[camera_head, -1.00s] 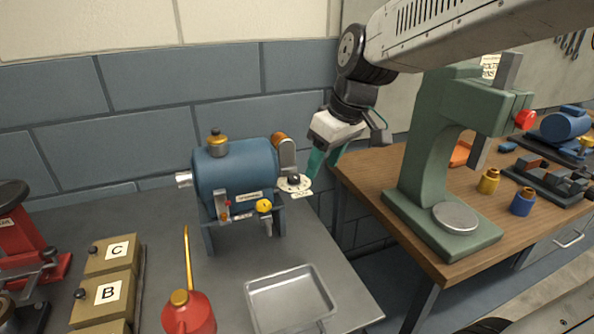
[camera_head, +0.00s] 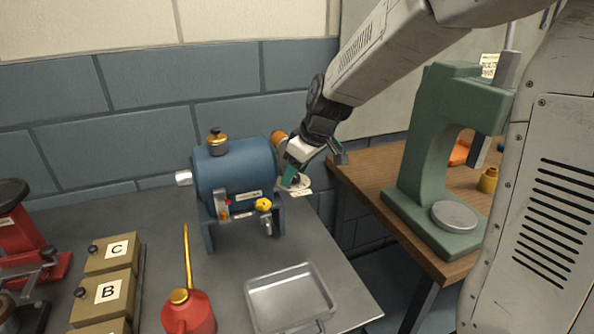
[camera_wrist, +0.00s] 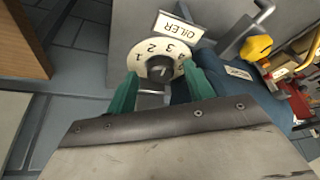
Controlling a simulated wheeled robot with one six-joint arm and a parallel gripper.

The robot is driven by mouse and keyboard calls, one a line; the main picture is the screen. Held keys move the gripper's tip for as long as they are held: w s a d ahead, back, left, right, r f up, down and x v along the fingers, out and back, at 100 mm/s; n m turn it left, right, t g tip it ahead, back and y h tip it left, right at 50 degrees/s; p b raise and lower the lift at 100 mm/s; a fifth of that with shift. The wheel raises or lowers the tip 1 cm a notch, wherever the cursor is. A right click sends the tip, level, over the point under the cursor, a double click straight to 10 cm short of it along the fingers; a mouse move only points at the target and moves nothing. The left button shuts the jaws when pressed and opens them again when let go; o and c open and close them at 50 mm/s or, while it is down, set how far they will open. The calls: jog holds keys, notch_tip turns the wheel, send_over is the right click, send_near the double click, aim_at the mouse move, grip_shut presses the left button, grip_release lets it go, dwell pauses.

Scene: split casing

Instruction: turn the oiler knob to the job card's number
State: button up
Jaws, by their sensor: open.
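The oiler knob (camera_wrist: 159,69) is a small round dark-centred knob on a pale dial (camera_wrist: 153,49) with printed numbers, 1 to 4 readable, beside an "OILER" label (camera_wrist: 174,28) in the wrist view. Where its pointer stands is too small to tell surely. My gripper (camera_wrist: 160,80) is open, its teal fingers on either side of the knob; contact cannot be told. In the head view my gripper (camera_head: 291,175) is at the right end of the blue machine (camera_head: 238,172), mostly hiding the knob; the dial's pale edge (camera_head: 301,188) shows. I cannot identify the job card.
A metal tray (camera_head: 258,317) and a red oil can (camera_head: 190,315) stand in front of the machine. Boxes marked B (camera_head: 103,291) and C (camera_head: 112,252) are at left. A green press (camera_head: 418,150) stands on the wooden bench at right. A white card (camera_head: 490,62) there is unreadable.

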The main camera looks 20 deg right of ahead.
jog(key=c, duration=1)
jog(key=shift+o, duration=0.2)
jog(key=shift+s+a+m+t+h, duration=0.15)
jog(key=shift+m+h, duration=0.3)
jog(key=shift+m, duration=0.75)
jog(key=shift+w+a+m+t+h, duration=0.1)
jog(key=shift+m+t+h, duration=0.25)
jog(key=shift+m, duration=0.85)
jog(key=shift+d, duration=0.1)
jog(key=o, duration=1)
jog(key=shift+c, duration=0.2)
